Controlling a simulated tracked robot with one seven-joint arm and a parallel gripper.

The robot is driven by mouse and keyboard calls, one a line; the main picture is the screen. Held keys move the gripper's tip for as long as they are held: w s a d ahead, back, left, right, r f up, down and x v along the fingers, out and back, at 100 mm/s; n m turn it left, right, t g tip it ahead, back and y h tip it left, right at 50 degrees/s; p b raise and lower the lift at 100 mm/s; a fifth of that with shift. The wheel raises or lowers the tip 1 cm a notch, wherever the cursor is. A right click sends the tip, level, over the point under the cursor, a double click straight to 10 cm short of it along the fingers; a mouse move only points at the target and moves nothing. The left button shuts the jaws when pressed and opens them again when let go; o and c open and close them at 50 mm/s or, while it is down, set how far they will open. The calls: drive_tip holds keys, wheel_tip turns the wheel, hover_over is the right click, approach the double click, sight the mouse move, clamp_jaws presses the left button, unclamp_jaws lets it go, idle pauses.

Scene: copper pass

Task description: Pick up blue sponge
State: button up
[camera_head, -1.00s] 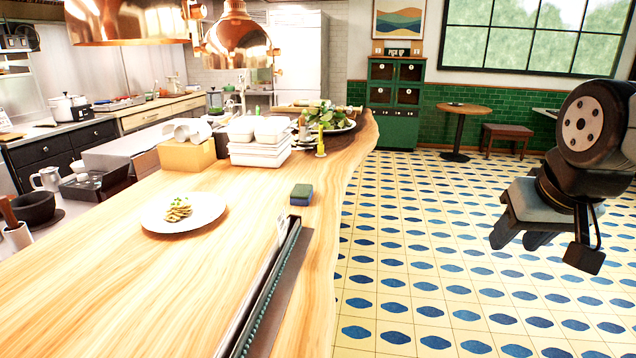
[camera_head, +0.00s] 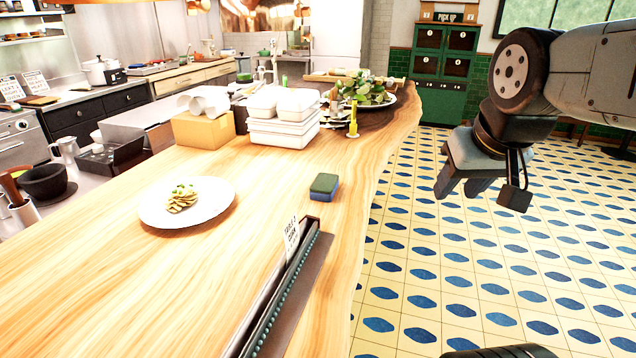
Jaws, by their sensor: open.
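The blue sponge (camera_head: 323,187) lies flat on the wooden counter, near its right edge. It has a dark green top layer and a blue lower layer. My gripper (camera_head: 462,190) hangs over the tiled floor to the right of the counter. It is open and empty, with its fingers pointing down, well apart from the sponge.
A long dark ticket rail (camera_head: 285,290) with a paper slip stands in front of the sponge. A white plate of food (camera_head: 187,215) is to its left. Stacked white containers (camera_head: 283,130) and a yellow bottle (camera_head: 353,122) stand behind it. The wood around the sponge is clear.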

drive_tip(key=shift+d, duration=0.3)
drive_tip(key=o, duration=0.3)
drive_tip(key=shift+r, duration=0.1)
drive_tip(key=o, duration=0.6)
drive_tip(key=shift+m+g, duration=0.3)
drive_tip(key=shift+m, duration=0.3)
drive_tip(key=w+a, duration=0.2)
drive_tip(key=w+a+r, duration=0.1)
drive_tip(key=w+a, duration=0.1)
drive_tip(key=w, duration=0.1)
drive_tip(key=shift+w+a+r, duration=0.1)
drive_tip(key=shift+w+a, duration=0.1)
drive_tip(key=shift+w, duration=0.15)
drive_tip(key=m+h, duration=0.1)
drive_tip(key=m, duration=0.2)
approach(324, 183)
drive_tip(key=shift+g, duration=0.4)
drive_tip(key=f, duration=0.1)
drive_tip(key=w+f, duration=0.2)
drive_tip(key=shift+w+a+f, duration=0.1)
drive_tip(key=shift+a+f, duration=0.2)
drive_tip(key=shift+f, duration=0.1)
drive_tip(key=shift+d+x, duration=0.25)
drive_tip(key=shift+x, duration=1.05)
drive_tip(key=shift+d+x, duration=0.25)
drive_tip(key=shift+x, duration=1.05)
